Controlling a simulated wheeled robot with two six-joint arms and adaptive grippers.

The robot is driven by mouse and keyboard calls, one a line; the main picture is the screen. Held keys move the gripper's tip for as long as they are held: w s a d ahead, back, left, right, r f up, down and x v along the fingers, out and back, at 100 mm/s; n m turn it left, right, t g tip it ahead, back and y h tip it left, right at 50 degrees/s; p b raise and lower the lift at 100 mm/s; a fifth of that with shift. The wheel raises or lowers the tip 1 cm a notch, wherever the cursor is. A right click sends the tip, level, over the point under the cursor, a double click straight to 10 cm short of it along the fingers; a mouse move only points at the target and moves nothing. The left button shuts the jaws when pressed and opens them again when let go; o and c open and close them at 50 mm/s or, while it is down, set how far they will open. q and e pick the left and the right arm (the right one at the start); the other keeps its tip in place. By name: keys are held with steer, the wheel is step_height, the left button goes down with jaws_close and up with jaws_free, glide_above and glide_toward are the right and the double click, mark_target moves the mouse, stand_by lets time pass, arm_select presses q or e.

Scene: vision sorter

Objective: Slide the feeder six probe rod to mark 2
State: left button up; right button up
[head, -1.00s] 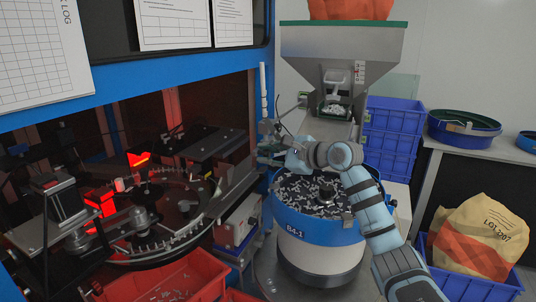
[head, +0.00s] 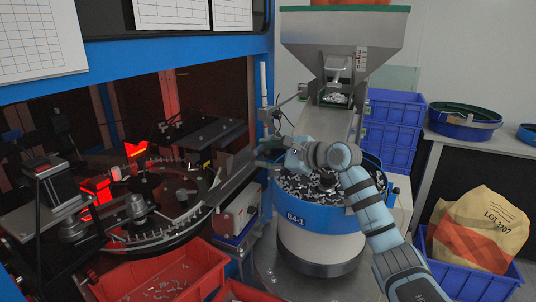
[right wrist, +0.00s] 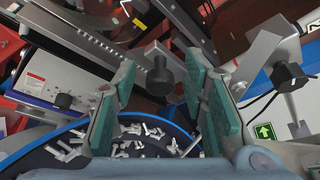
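My right gripper (head: 268,150) is above the left rim of the blue vibratory bowl feeder (head: 325,220), which is labelled like B4-1. In the right wrist view the right gripper (right wrist: 158,78) is open, with green pads apart. A black knob (right wrist: 160,76) shows between the pads, touching neither as far as I can see. A slotted metal bar with marks (right wrist: 95,42) runs to the upper left of the knob. I cannot tell which piece is the probe rod or read mark 2. My left gripper is not in view.
A hopper (head: 345,28) stands behind the bowl. The machine's dial plate (head: 160,235) is at left, with a red bin (head: 205,262) below. Blue crates (head: 392,135) stand at right. Another black knob (right wrist: 290,77) is right of the open fingers.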

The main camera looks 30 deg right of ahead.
steer(key=shift+s+d, duration=0.15)
steer(key=v, duration=0.7)
steer(key=shift+s, duration=0.2)
steer(key=shift+w, duration=0.2)
steer(key=shift+s, duration=0.1)
